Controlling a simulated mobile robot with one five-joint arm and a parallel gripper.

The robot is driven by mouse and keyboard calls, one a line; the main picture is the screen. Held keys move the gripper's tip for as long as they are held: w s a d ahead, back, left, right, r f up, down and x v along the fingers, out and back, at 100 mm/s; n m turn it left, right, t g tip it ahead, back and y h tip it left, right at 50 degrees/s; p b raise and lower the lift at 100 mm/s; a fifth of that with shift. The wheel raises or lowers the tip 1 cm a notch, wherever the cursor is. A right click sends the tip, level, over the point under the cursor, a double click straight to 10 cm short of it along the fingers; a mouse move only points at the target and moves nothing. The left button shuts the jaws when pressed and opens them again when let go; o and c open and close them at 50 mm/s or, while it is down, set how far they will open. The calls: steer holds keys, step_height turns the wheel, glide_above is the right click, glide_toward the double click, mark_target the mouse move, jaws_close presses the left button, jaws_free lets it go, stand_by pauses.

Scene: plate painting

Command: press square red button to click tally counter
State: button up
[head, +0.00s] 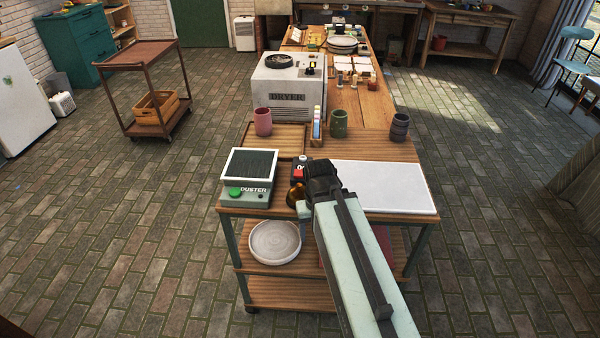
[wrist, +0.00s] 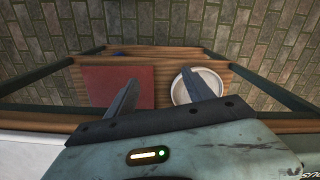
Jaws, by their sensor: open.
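A small dark device (head: 299,165) with a red patch (head: 299,173), likely the tally counter and its button, stands on the near end of the cart top in the head view. It sits just left of my gripper and is partly hidden by it. My gripper (wrist: 156,90) is open in the wrist view, with its two fingers apart and nothing between them. In the head view my arm reaches up from the bottom to the cart's front edge. The counter does not show clearly in the wrist view, which faces the lower shelf.
A duster box (head: 249,178) with a green button stands left of the counter. A white board (head: 384,187) lies to the right. Behind are a wooden tray (head: 276,139), cups and a dryer (head: 288,88). A plate (head: 275,242) rests below.

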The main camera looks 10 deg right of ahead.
jaws_close()
stand_by(1.4)
